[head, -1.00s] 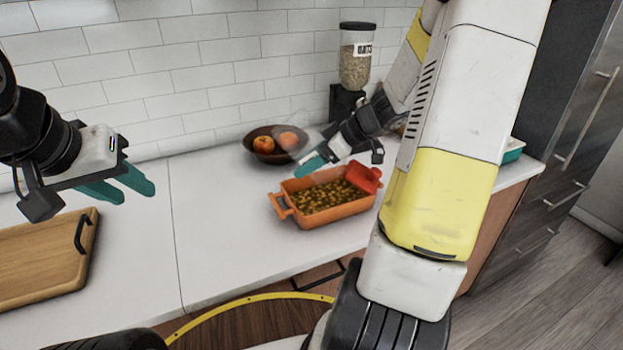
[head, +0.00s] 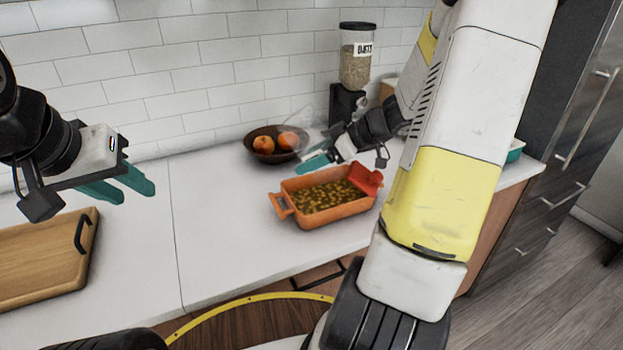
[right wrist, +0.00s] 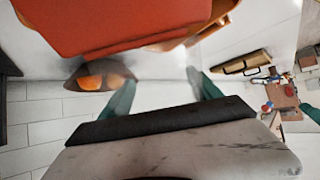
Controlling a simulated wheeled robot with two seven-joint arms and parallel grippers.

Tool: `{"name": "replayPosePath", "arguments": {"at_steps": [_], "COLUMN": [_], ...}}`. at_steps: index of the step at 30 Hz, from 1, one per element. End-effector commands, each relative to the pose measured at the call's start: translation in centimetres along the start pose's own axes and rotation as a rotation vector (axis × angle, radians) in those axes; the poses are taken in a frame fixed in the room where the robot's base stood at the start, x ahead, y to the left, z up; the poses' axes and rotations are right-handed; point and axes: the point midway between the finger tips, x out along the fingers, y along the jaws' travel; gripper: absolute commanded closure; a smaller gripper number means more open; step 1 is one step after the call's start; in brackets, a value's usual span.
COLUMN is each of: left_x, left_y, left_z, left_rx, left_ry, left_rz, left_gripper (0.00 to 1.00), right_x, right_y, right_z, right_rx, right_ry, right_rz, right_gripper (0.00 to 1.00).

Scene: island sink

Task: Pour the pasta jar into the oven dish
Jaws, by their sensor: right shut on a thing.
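The orange oven dish (head: 329,210) stands on the white counter, with small yellow-brown pasta pieces (head: 325,195) spread over its bottom. A red piece (head: 365,179) stands at its right end. My right gripper (head: 312,164) is just behind the dish's far rim. It is shut on the clear pasta jar (head: 297,130), which is see-through, so its outline and contents are hard to make out. My left gripper (head: 125,187) is open and empty at the left, above the counter.
A dark bowl with oranges (head: 270,148) stands behind the dish near the tiled wall. An oats dispenser (head: 355,65) stands at the back right. A wooden board (head: 45,262) lies at the left. The counter between board and dish is clear.

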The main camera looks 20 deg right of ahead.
Motion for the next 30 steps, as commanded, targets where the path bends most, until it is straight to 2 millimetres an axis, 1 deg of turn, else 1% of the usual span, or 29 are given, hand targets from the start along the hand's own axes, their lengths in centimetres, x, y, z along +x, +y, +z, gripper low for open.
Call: {"name": "replayPosePath", "arguments": {"at_steps": [25, 30], "left_x": [0.0, 0.0], "left_y": [0.0, 0.0], "left_z": [0.0, 0.0], "left_rx": [0.000, 0.000], "left_ry": [0.000, 0.000], "left_rz": [0.000, 0.000], "left_gripper": [0.64, 0.64], "right_x": [-1.2, -1.2], "right_y": [0.0, 0.0], "right_z": [-0.7, -0.7], "right_rx": [0.000, -0.002], "right_ry": [0.095, 0.094], "right_rz": [0.001, 0.000], "right_gripper": [0.98, 0.98]}}
